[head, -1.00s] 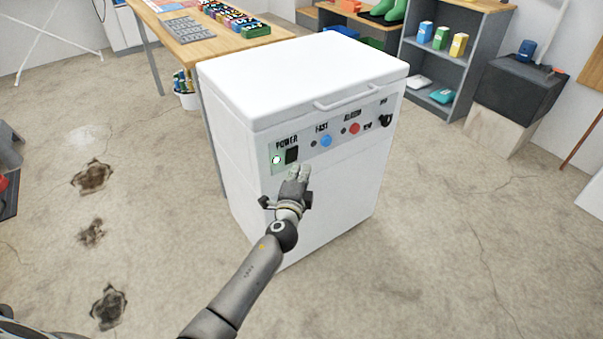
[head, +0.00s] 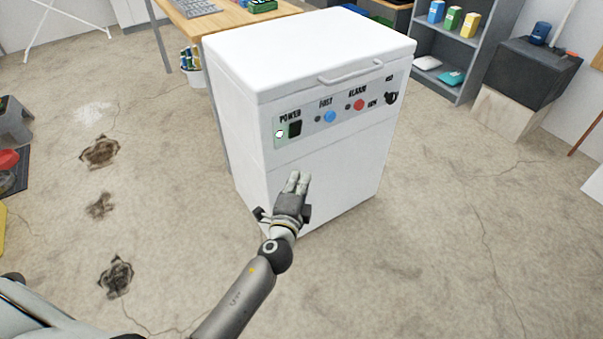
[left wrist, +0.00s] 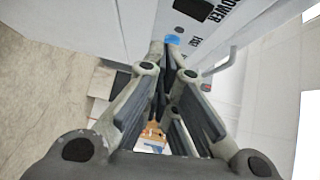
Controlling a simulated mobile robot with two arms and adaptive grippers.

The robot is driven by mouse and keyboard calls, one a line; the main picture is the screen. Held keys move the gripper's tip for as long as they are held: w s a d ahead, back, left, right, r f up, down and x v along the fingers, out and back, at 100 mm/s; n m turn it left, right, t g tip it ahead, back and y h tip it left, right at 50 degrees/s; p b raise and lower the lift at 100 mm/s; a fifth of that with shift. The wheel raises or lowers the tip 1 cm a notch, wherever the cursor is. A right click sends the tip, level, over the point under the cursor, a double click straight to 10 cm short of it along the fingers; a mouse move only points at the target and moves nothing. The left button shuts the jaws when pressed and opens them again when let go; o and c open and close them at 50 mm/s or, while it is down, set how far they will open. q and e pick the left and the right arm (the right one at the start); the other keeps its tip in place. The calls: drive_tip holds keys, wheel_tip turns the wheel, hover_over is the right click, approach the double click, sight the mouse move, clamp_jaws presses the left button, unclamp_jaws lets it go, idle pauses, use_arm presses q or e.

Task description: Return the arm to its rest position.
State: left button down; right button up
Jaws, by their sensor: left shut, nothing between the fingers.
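My left gripper (head: 298,182) is shut and empty in the head view, in front of the lower front of a white chest freezer (head: 310,48). My left arm reaches in from the lower left. The freezer's control panel (head: 342,113), with its power switch, blue button, red button and black knob, is above the gripper in the picture. The lid is closed. In the left wrist view my gripper fingers (left wrist: 172,62) are close together, with part of the panel (left wrist: 215,22) beyond them. My right gripper is not in view.
A wooden table (head: 225,19) stands behind the freezer, with a white bucket (head: 194,72) beside it. Grey shelves (head: 467,55) and a black box (head: 535,73) are at the right. The concrete floor around has dark patches (head: 116,276) at the left and open room at the right.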

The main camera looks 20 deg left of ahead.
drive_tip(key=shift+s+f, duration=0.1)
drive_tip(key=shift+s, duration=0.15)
